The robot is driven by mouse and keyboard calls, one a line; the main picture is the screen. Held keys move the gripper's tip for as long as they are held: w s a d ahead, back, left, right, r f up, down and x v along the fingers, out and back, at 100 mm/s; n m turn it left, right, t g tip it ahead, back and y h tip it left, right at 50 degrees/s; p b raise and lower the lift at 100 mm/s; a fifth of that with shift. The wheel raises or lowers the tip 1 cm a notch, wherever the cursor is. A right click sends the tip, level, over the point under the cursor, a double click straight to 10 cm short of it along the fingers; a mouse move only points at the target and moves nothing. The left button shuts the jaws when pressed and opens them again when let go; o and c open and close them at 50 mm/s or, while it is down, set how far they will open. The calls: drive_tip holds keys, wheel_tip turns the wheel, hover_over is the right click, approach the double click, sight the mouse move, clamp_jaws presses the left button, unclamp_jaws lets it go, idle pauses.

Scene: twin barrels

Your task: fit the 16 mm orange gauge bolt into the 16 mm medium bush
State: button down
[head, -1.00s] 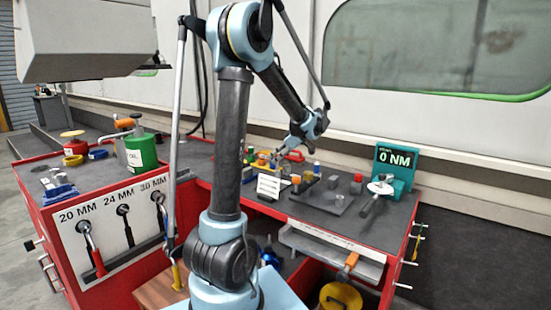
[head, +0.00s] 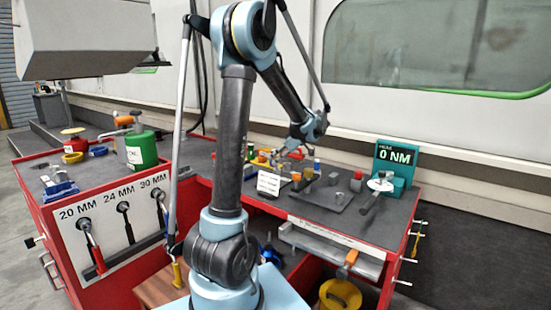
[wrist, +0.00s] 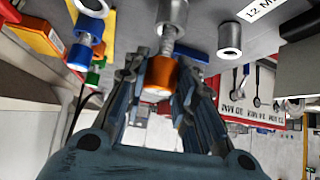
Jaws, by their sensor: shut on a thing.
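In the wrist view the orange bolt head (wrist: 160,76) sits between the fingertips of my gripper (wrist: 158,84), which is shut on it. The bolt's grey shank points away from the hand, toward a grey cylindrical bush (wrist: 172,14) at the top edge. The shank's end overlaps that bush in the picture; I cannot tell whether it has entered. A second grey bush (wrist: 230,40) with an open hole stands to the right, near a partly cut-off label. In the head view my gripper (head: 288,151) is small, above the far part of the bench, and the held bolt is not clear.
In the wrist view a blue-headed bolt (wrist: 80,56) and a yellow-orange box (wrist: 40,32) are at left. In the head view a dark plate (head: 322,199) with several small blocks and a teal torque display (head: 397,163) stand right of the gripper. A green canister (head: 142,148) stands at left.

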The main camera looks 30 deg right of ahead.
drive_tip(key=shift+f, duration=1.1)
drive_tip(key=c, duration=1.2)
unclamp_jaws()
drive_tip(key=shift+c, duration=0.2)
drive_tip(key=shift+r, duration=0.1)
drive_tip(key=v, duration=1.1)
drive_tip(key=shift+s+d+r, duration=0.2)
drive_tip(key=shift+s+r, duration=0.05)
drive_tip(key=shift+a, duration=0.1)
